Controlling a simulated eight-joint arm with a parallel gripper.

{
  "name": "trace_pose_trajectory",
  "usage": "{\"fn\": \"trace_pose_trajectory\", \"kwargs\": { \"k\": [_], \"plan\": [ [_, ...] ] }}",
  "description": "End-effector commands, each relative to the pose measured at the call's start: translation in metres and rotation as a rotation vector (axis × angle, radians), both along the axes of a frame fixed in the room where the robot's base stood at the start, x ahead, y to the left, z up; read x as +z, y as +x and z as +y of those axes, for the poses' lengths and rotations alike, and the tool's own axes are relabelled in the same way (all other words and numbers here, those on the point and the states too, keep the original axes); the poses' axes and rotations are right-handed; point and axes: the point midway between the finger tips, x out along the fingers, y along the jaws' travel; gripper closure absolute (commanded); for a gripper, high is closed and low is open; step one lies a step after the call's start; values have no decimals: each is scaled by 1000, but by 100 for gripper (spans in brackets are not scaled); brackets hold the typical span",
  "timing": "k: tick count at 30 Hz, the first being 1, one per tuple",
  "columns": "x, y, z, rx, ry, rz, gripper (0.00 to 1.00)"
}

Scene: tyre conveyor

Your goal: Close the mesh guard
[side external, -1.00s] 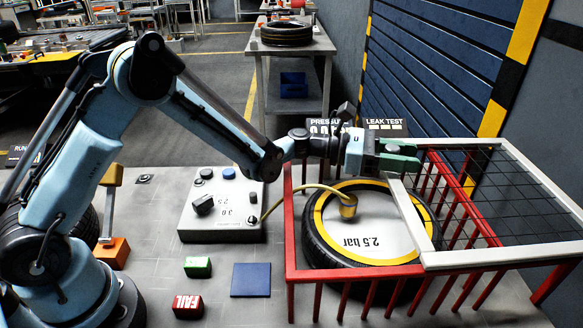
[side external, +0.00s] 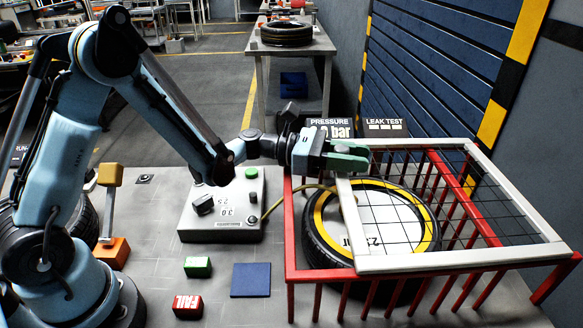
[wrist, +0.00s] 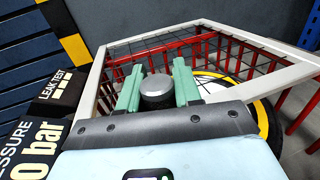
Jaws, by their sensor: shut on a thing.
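The mesh guard (side external: 462,259) is a white frame with dark wire mesh, lying flat on top of the red cage (side external: 290,240). It covers the middle and right of the cage, leaving a strip open at the left. A tyre (side external: 318,236) with a yellow ring lies inside, largely beneath the mesh. My gripper (side external: 352,157) is at the guard's back left corner. In the wrist view, the green fingers (wrist: 157,84) sit either side of a round grey knob (wrist: 157,94), with the guard's white frame (wrist: 240,37) beyond. The knob's join to the guard is hidden.
A grey control box (side external: 222,222) stands left of the cage, with a yellow hose (side external: 290,195) running into it. A green block (side external: 198,267), a red FAIL block (side external: 188,306) and a blue pad (side external: 251,280) lie in front. Pressure and leak-test displays (side external: 355,128) stand behind.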

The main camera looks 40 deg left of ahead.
Motion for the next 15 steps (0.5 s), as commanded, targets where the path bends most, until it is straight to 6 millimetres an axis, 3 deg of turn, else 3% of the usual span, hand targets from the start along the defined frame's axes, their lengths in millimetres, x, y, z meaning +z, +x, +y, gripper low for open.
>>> {"fn": "trace_pose_trajectory", "kwargs": {
  "k": [9, 10, 13, 15],
  "plan": [
    [-1, -2, 2, 1, 2, 0, 100],
    [-1, -2, 2, 1, 3, 1, 64],
    [-1, -2, 2, 1, 2, 0, 48],
    [-1, -2, 2, 1, 2, 0, 47]
  ]
}}
